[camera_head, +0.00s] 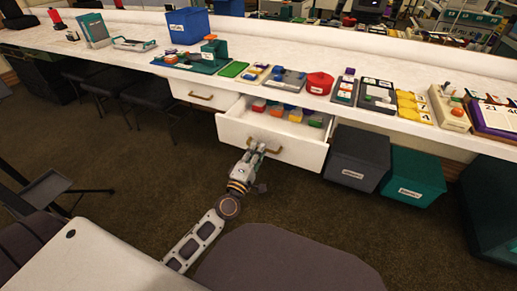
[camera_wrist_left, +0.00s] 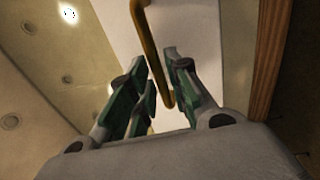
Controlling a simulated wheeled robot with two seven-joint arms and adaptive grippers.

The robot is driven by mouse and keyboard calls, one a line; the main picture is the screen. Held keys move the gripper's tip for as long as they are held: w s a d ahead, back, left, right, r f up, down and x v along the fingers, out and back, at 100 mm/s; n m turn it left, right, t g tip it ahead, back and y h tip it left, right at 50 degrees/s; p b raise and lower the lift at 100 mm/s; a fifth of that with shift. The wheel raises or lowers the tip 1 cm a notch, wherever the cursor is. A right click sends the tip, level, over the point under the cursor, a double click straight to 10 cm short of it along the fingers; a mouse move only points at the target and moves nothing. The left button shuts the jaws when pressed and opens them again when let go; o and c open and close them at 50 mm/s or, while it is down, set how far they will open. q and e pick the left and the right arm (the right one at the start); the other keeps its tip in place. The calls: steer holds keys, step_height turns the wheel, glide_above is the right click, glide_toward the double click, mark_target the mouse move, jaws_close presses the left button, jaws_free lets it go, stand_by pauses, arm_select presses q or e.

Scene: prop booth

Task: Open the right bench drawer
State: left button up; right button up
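The right bench drawer (camera_head: 233,130) stands pulled out from under the white bench, with several coloured blocks (camera_head: 295,115) visible inside. Its brass bar handle (camera_head: 284,151) is on the front face. My left gripper (camera_head: 262,148) is at this handle, in front of the drawer. In the left wrist view the handle (camera_wrist_left: 153,50) runs between the green-padded fingers (camera_wrist_left: 158,85), which close in on it from both sides. Exact finger contact is hard to see there. My right gripper is in neither view.
A closed drawer (camera_head: 200,95) is to the left. A dark grey bin (camera_head: 357,160) and a green bin (camera_head: 412,178) stand on the floor right of the open drawer. The white benchtop (camera_head: 255,50) carries several trays and props. Carpet lies open left of my arm.

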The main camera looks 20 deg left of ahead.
arm_select(q)
steer(key=s+f, duration=0.2)
steer(key=s, duration=0.8)
steer(key=shift+a, duration=0.15)
steer(key=shift+s, duration=0.1)
stand_by(0.7)
